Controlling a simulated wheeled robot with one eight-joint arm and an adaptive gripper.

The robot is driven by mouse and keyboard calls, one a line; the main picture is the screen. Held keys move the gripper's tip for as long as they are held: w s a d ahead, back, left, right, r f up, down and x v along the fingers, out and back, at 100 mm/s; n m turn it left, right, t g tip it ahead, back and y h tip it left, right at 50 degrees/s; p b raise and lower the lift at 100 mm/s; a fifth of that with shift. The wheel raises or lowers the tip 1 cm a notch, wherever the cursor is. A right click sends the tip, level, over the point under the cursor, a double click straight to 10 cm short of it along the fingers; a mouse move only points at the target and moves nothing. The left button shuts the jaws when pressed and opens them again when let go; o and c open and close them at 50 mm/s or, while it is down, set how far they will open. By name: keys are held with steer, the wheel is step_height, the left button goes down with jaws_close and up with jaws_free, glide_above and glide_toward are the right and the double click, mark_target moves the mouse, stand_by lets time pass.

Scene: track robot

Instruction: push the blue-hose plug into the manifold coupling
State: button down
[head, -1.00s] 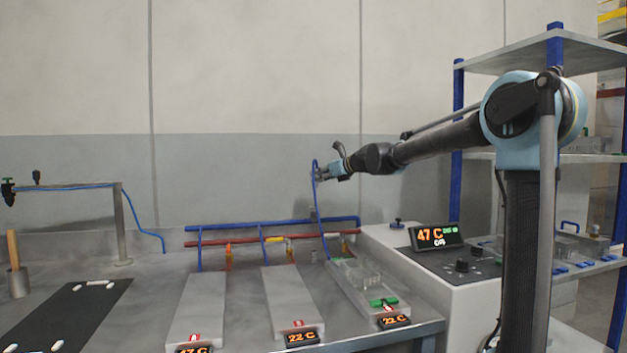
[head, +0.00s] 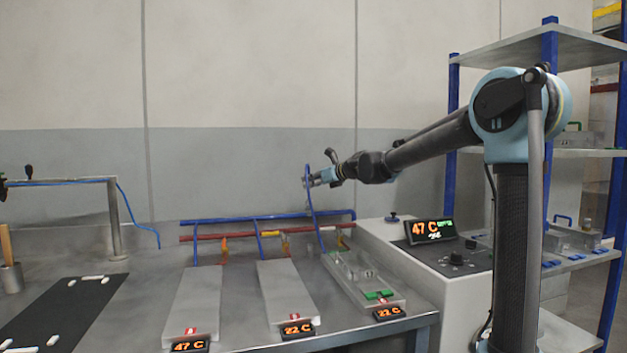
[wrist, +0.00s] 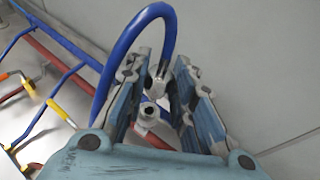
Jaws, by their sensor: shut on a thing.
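My gripper (head: 309,181) is at the end of my outstretched arm, above the right end of the pipe manifold and in front of the wall. The blue hose (head: 310,209) rises from the bench and loops up to it. In the wrist view the hose (wrist: 125,50) arches over from the left and ends in a metal plug (wrist: 159,75) between the fingers of my gripper (wrist: 157,80), which is shut on it. A round metal fitting with a dark hole (wrist: 150,113) shows below the plug. I cannot tell whether it is the manifold coupling, or whether they touch.
Blue and red manifold pipes (head: 205,237) run along the back of the bench. Grey plates (head: 287,292) and an open tray (head: 336,270) lie in front, with temperature displays. A control box (head: 420,262) stands right of the tray. A shelf with blue posts (head: 549,200) stands behind my arm.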

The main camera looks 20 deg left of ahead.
mark_target(313, 201)
steer(key=shift+f, duration=0.7)
steer(key=shift+d+f, duration=0.1)
steer(key=shift+f, duration=1.4)
stand_by(1.4)
steer(key=c, duration=1.3)
jaws_free()
steer(key=v, duration=1.2)
